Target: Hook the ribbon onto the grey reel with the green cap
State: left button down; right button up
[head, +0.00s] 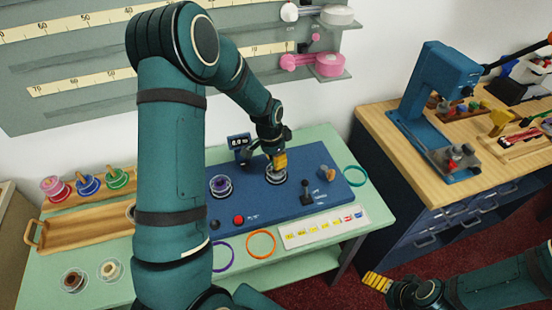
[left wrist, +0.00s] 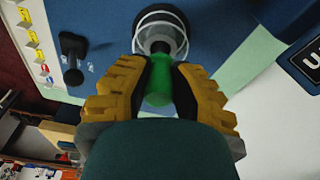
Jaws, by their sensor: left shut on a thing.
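The green cap (left wrist: 159,80) is between the yellow fingers of my left gripper (left wrist: 156,88) in the left wrist view. The grey reel with a pale wire-like rim (left wrist: 163,16) is just beyond it, on the blue panel. In the head view my left gripper (head: 278,160) is directly above the grey reel (head: 276,177), and its fingers hide the cap. My left gripper is shut on the cap. My right gripper (head: 377,282) is at the lower right, away from the panel; its finger gap does not show clearly. I cannot make out a ribbon for certain.
The blue panel (head: 262,202) also bears a purple-centred reel (head: 220,185), a red button (head: 238,219) and a black lever (head: 306,194). Orange (head: 261,243) and teal (head: 354,175) rings lie around it. A wooden tray (head: 85,232) is at left, a blue press (head: 440,95) at right.

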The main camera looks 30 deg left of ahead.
pick_arm(q)
jog(key=shift+f, duration=0.15)
jog(key=shift+f+b, duration=0.35)
jog(key=shift+f+b, duration=0.6)
jog(key=shift+f, duration=0.15)
jog(key=c, duration=0.9)
grip_release()
jog(key=shift+o, duration=0.2)
jog(key=shift+r, duration=0.1)
jog(key=shift+r+p, duration=2.3)
jog(key=shift+r, duration=1.15)
